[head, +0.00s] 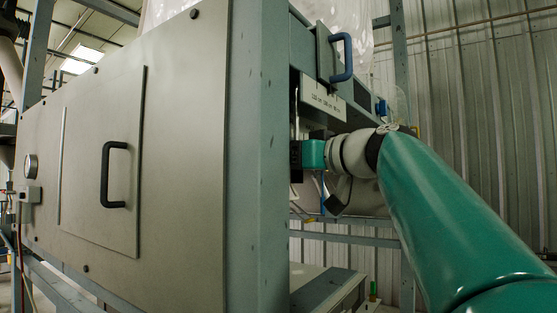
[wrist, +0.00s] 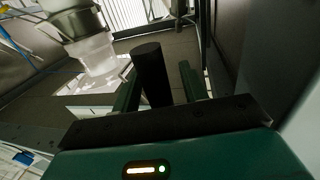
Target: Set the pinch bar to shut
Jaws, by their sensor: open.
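My gripper (head: 312,154) shows in the head view as a green block at the end of my arm, with its fingers hidden behind the grey-green post. In the wrist view my gripper (wrist: 158,72) has its two green fingers apart. A dark round bar or grip (wrist: 151,75) stands between the fingers, nearer the left one; I cannot tell whether they touch it. It may be the grip of the pinch bar, but the rest of that part is hidden. I cannot tell the pinch bar's setting.
The post (head: 258,150) stands close beside my gripper. A blue handle (head: 345,58) sits above it, over a white label plate (head: 322,97). A panel with a black handle (head: 113,174) fills the left. A pale translucent spout (wrist: 98,55) hangs at the wrist view's upper left.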

